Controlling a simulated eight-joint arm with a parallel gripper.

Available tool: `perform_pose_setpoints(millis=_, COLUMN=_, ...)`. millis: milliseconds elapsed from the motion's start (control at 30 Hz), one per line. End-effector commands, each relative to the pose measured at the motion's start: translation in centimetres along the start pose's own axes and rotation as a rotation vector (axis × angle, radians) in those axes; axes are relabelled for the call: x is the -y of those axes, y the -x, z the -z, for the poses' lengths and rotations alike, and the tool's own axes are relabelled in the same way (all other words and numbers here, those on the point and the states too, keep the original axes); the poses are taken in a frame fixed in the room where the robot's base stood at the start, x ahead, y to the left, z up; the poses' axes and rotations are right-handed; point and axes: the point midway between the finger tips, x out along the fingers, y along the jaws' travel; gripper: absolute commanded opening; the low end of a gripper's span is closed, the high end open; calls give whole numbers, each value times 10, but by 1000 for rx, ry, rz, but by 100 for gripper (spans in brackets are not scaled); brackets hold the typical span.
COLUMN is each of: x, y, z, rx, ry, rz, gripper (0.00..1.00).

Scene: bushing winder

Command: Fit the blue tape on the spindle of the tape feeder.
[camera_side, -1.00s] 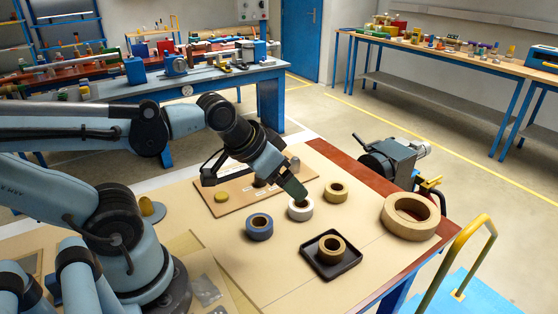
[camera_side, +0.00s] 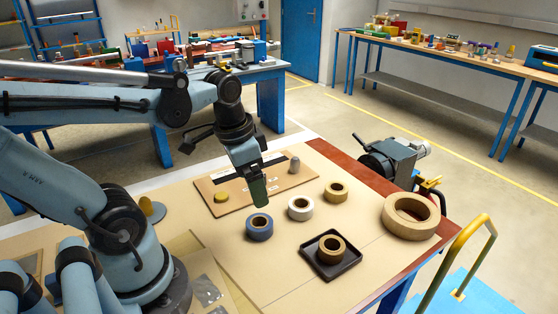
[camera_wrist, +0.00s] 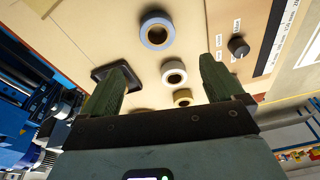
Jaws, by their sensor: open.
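The blue tape (camera_side: 260,234) lies flat on the tan table top, left of the white tape in the side view. It also shows at the top of the wrist view (camera_wrist: 157,16), beyond the fingertips. My gripper (camera_side: 260,203) points down, empty, just above the far edge of the blue tape. In the wrist view my gripper (camera_wrist: 168,65) has its two green fingers wide apart.
A white tape (camera_side: 300,214) and a small tan tape (camera_side: 336,198) lie nearby. Another tan roll (camera_side: 331,256) sits in a black tray (camera_side: 350,265). A large tan roll (camera_side: 410,232) is at the right.

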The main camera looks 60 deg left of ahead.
Motion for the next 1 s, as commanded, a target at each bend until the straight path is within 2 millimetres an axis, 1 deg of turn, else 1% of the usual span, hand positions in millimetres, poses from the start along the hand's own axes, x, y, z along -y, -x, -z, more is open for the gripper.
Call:
perform_pose_setpoints(millis=100, x=5, y=0, z=-9, rx=65, ry=-27, rz=-31, gripper=94)
perform_pose_setpoints(millis=167, x=5, y=-2, z=-11, rx=76, ry=-33, rz=-37, gripper=94)
perform_pose_setpoints(millis=700, x=2, y=-54, z=-14, rx=75, ry=-35, rz=-37, gripper=94)
perform_pose_setpoints(millis=833, x=2, y=-62, z=-14, rx=74, ry=-34, rz=-36, gripper=94)
perform_pose_setpoints(millis=1000, x=2, y=-67, z=-15, rx=74, ry=-34, rz=-36, gripper=94)
